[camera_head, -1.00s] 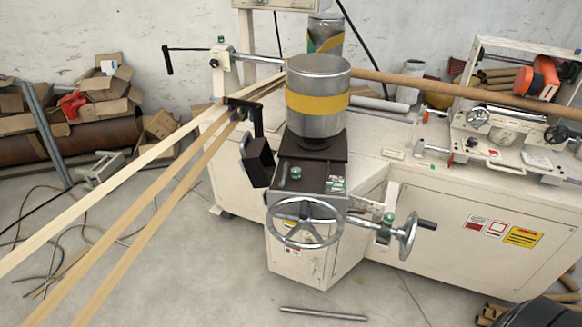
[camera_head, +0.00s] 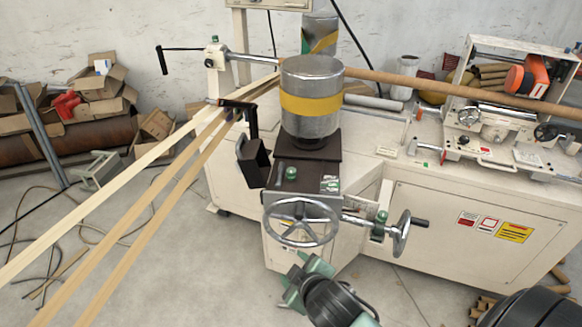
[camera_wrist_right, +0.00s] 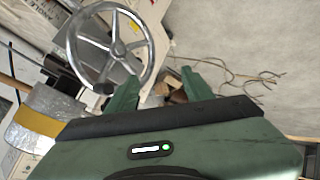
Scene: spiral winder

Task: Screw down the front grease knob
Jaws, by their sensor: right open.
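Several small green knobs sit on the winder. One (camera_head: 291,173) stands on the dark plate in front of the steel cylinder. Another (camera_head: 381,218) is by the side crank wheel, and another (camera_head: 214,39) is on the rear left post. I cannot tell for sure which is the front grease knob. My right gripper (camera_head: 304,278) is open and empty, below the front handwheel (camera_head: 299,222). In the right wrist view, its green fingers (camera_wrist_right: 160,88) are apart, with the handwheel beyond them at upper left. No green knob is clear there. My left gripper is out of view.
The steel cylinder with a yellow band (camera_head: 311,103) stands behind the dark plate. The crank wheel (camera_head: 402,234) projects at the right. Long strips (camera_head: 130,205) cross the left side.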

